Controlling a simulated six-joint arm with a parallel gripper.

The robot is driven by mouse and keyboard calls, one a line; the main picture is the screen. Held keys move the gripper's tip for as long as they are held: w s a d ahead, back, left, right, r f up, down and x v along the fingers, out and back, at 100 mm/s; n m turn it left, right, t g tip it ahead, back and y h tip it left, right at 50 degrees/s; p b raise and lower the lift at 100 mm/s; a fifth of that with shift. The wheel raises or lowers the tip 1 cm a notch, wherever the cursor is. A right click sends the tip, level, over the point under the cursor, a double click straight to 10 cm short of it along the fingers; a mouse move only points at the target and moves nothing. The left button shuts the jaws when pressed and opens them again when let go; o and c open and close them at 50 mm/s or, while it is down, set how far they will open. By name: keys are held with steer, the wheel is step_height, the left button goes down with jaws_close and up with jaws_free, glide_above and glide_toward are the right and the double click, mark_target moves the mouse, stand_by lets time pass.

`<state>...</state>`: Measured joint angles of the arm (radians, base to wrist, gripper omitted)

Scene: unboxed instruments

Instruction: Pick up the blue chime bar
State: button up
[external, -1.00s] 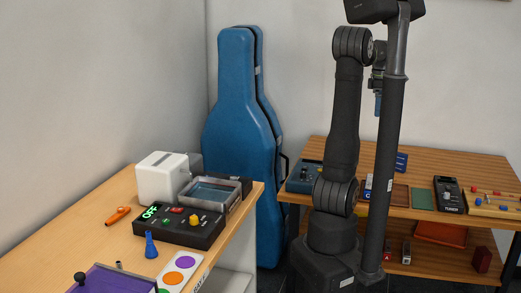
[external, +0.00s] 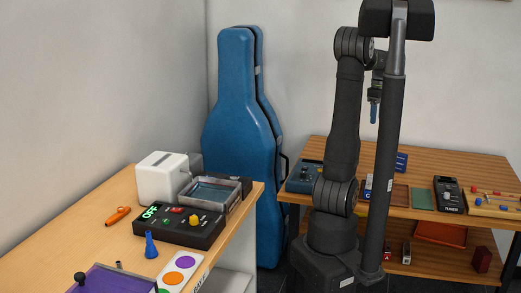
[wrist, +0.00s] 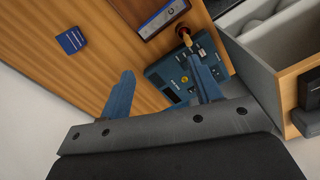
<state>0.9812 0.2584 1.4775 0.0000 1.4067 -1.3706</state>
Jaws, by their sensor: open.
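My gripper (external: 374,112) hangs over the right-hand table with its blue fingers apart and nothing between them. In the wrist view the open gripper (wrist: 160,66) has a brown box (wrist: 140,8) beyond it, cut by the top edge. A blue and silver bar (wrist: 166,16) lies on that box and looks like the blue chime bar. In the external view a white and blue piece marked C (external: 368,187) stands by my arm, partly hidden; I cannot tell if it is the same thing. A flat blue block with pale lettering (wrist: 71,40) lies apart on the wood.
A teal-blue control box (wrist: 172,78) lies partly behind the right finger. A red and brass piece (wrist: 185,36) is beside it. A wooden-edged compartment box (wrist: 280,60) is at right. A tuner (external: 449,194) and a green mat (external: 423,199) sit on the table.

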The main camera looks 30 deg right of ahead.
step_height(320, 180, down, 10)
steer(key=r+m, duration=0.1)
steer(key=m, duration=1.2)
glide_toward(370, 181)
step_height(370, 181, down, 10)
steer(key=shift+f, duration=0.1)
steer(key=c, duration=1.2)
steer(key=shift+o, duration=0.2)
